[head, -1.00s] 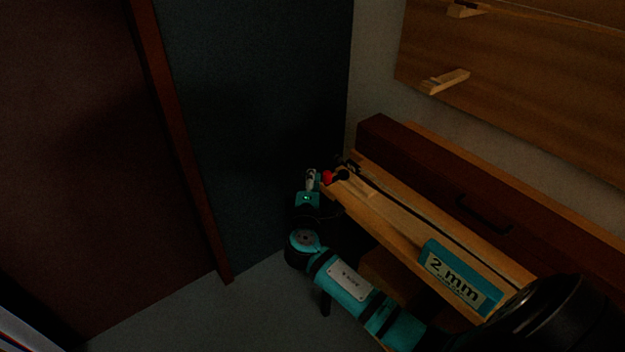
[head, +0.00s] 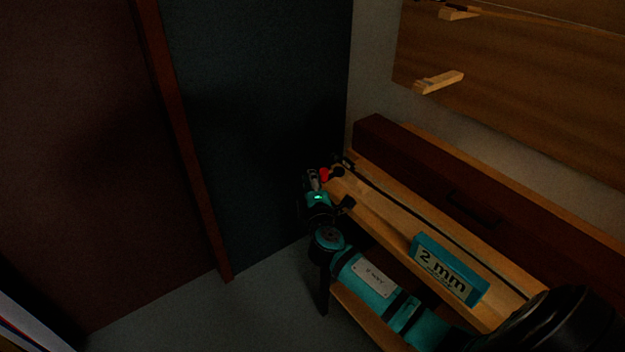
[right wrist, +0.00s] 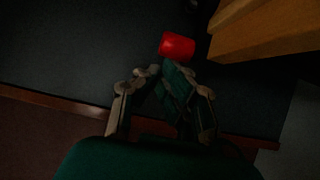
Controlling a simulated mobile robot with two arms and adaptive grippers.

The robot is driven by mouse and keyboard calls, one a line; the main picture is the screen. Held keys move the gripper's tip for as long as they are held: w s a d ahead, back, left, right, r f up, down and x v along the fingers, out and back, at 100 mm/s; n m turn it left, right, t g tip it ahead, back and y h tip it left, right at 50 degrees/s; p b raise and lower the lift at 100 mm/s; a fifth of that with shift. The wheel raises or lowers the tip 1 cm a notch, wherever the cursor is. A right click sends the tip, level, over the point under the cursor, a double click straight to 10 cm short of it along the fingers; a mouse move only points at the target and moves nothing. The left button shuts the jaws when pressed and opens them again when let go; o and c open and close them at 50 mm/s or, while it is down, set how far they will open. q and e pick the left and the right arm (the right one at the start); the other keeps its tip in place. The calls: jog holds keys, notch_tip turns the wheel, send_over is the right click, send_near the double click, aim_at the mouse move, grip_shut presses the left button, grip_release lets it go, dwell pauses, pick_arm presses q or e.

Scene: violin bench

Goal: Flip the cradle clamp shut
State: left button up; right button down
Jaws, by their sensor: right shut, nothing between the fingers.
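The red end (head: 324,174) of what looks like the cradle clamp shows at the far left end of the bench, beside small dark parts (head: 345,161). In the right wrist view the red piece (right wrist: 177,46) is a short cylinder just beyond my fingertips, close to the wooden bench edge. My right gripper (head: 312,179) is beside the red end on its left, at the bench's end. In the wrist view the right gripper (right wrist: 168,72) has its fingers together with nothing held. Contact with the red piece cannot be told. The clamp's other parts are dark and unclear. My left gripper is out of view.
The wooden bench (head: 385,214) runs to the lower right, with a teal "2 mm" box (head: 449,270) on its front part. A dark red-brown block with a handle (head: 445,187) lies along the back. A peg board (head: 520,75) hangs above.

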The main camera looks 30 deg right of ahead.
aim_at(324, 175)
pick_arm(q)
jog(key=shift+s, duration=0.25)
pick_arm(e)
jog(key=shift+s+d+n+t+y, duration=0.25)
jog(key=shift+s+d+n+y, duration=0.25)
jog(key=shift+s+y, duration=0.3)
jog(key=shift+s+d+n+t+y, duration=0.2)
jog(key=shift+s+d+n+y, duration=0.25)
jog(key=shift+s+y, duration=0.4)
jog(key=shift+s+d+n+t+y, duration=0.25)
jog(key=shift+s+d+n+y, duration=0.25)
jog(key=shift+s, duration=0.4)
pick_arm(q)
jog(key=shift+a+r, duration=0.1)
pick_arm(e)
jog(key=shift+w+a, duration=0.1)
jog(key=shift+a, duration=0.1)
